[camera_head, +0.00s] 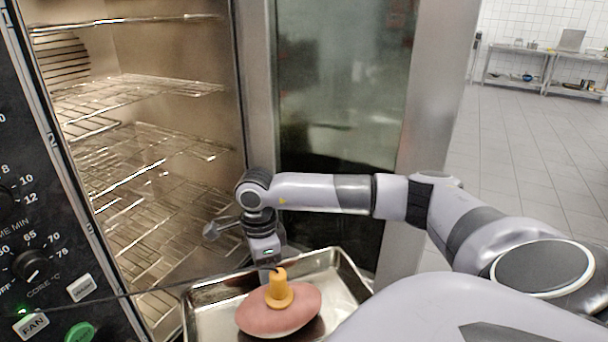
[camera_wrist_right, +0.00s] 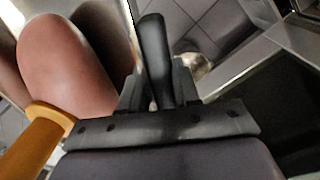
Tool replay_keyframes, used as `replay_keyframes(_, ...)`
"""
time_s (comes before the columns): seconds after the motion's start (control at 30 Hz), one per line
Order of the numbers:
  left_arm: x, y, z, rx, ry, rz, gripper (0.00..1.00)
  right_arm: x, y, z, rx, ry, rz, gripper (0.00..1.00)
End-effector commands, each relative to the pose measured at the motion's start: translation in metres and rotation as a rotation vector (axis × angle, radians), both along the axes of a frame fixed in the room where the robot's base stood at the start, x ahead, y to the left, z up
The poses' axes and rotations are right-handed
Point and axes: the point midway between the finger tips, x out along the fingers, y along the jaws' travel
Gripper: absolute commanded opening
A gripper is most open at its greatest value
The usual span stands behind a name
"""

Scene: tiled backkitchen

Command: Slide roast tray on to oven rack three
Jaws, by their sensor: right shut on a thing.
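The metal roast tray (camera_head: 345,272) is at the bottom middle of the head view, in front of the open oven. A pinkish-brown roast (camera_head: 262,318) lies in it, with a yellow-orange probe (camera_head: 279,290) standing upright in the roast. The roast also shows at the left of the right wrist view (camera_wrist_right: 65,65). My right gripper (camera_head: 267,272) points down at the tray's far rim and is shut on it. The tray's near part is cut off by the frame and my arm. Oven racks (camera_head: 150,145) are stacked inside the oven. My left gripper is out of view.
The oven's control panel (camera_head: 40,230) stands at the left. The open glass door (camera_head: 345,90) stands right of the cavity, behind my right arm. A thin dark cable runs from the left to the probe. Tiled floor (camera_head: 530,150) and steel tables (camera_head: 520,70) lie farther right.

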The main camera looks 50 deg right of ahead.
Motion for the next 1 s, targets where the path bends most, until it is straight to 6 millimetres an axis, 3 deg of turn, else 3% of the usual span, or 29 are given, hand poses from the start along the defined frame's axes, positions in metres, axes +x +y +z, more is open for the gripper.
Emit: replay_keyframes(1.0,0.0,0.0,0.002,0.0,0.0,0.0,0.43,0.014,-0.1,0.097,0.04,0.003,-1.73,0.0)
